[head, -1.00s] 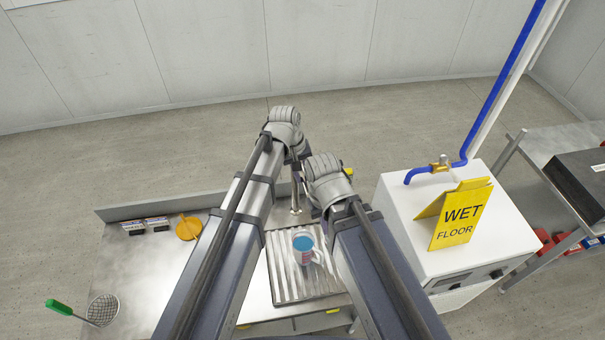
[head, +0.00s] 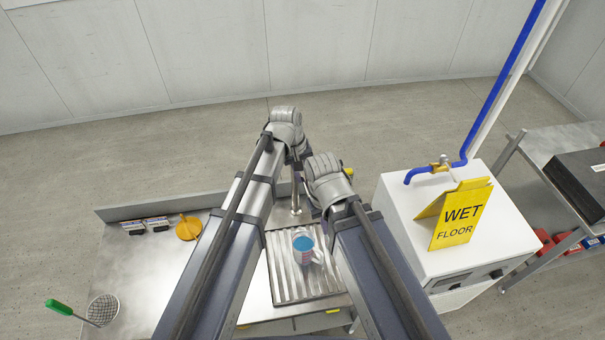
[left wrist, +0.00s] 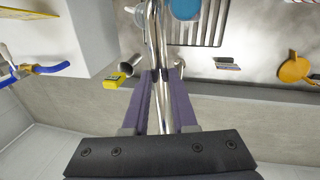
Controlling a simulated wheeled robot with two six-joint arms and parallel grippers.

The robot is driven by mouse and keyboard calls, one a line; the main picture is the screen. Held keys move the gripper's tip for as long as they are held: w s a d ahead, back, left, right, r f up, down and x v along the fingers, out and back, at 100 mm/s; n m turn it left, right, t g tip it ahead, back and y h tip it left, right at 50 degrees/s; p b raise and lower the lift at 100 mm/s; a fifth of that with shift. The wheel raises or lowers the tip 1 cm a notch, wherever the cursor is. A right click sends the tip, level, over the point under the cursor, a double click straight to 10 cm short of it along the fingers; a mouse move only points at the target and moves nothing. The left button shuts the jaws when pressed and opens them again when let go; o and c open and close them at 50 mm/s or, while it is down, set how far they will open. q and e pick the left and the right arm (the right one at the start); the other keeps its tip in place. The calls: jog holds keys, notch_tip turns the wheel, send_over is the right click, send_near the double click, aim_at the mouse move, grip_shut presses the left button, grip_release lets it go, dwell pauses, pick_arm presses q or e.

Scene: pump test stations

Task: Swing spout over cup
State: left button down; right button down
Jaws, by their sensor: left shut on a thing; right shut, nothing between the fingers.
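The chrome spout (left wrist: 153,40) runs between the two purple fingers of my left gripper (left wrist: 162,75) in the left wrist view, and the gripper is shut on it. In the head view my left gripper (head: 302,158) is at the chrome post (head: 296,196), its fingers mostly hidden by my wrist. The cup (head: 304,249), with blue inside, stands upright on the ribbed metal tray (head: 284,283). Part of the cup (left wrist: 185,8) shows at the top of the left wrist view, to the right of the spout. My right gripper (head: 316,206) is shut and empty near the post, its fingertips mostly hidden.
A white cabinet (head: 405,205) with a yellow wet-floor sign (head: 462,217) and a blue pipe stands at right. A yellow-orange disc (head: 189,228), two small labelled blocks and a green-handled strainer (head: 102,310) lie on the left bench. A low wall (head: 150,205) edges the bench behind.

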pick_arm(q)
jog(key=w+d+n, duration=0.2)
jog(key=d+n, duration=0.3)
jog(key=shift+w+d+t+y, duration=0.25)
jog(key=shift+w+t+y, duration=0.05)
jog(key=shift+w+t, duration=0.1)
jog(key=c, duration=0.7)
grip_release()
notch_tip(320, 180, up, 8)
jog(key=s+a+p, duration=0.1)
jog(key=p, duration=0.6)
jog(key=shift+f+p, duration=0.15)
jog(key=shift+p, duration=0.2)
